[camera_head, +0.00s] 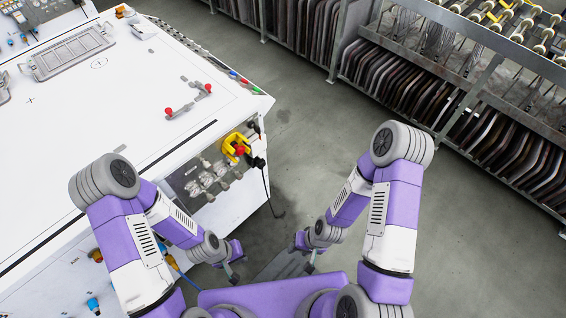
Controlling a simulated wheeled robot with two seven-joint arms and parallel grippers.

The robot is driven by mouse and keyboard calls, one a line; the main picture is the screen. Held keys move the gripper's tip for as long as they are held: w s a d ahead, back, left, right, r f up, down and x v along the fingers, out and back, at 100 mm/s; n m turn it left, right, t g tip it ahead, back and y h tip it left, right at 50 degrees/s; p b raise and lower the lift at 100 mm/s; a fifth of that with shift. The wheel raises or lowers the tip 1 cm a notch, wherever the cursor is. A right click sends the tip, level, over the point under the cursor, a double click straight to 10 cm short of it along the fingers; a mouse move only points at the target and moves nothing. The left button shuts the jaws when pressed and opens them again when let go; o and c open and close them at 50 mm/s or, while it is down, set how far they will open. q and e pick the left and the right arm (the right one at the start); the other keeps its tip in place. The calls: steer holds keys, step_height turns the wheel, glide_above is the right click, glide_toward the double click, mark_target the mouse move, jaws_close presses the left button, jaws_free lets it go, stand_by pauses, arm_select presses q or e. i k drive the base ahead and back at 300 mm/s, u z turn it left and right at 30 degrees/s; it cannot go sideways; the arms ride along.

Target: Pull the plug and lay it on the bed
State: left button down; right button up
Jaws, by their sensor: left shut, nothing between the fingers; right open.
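A black plug (258,162) with a black cable sits at the near corner of the white machine's side, just below a yellow and red switch (237,147). Its cable hangs down to the floor. The bed (90,130) is the wide white top of the machine on the left. My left gripper (234,276) is shut and empty, low in front of the machine's side and apart from the plug. My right gripper (309,266) is open and empty, further right over the floor, also apart from the plug. The fingers are small in this view.
Red-knobbed clamps (187,100) and a grey frame (68,52) lie on the bed; its near middle is clear. A grey panel with fittings (205,178) is on the machine's side. Racks of dark panels (455,95) stand at the upper right. The floor (310,140) between is free.

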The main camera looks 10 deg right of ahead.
mark_target(260, 164)
steer(key=z, duration=1.35)
steer(key=i, duration=2.7)
steer(key=u, duration=3.35)
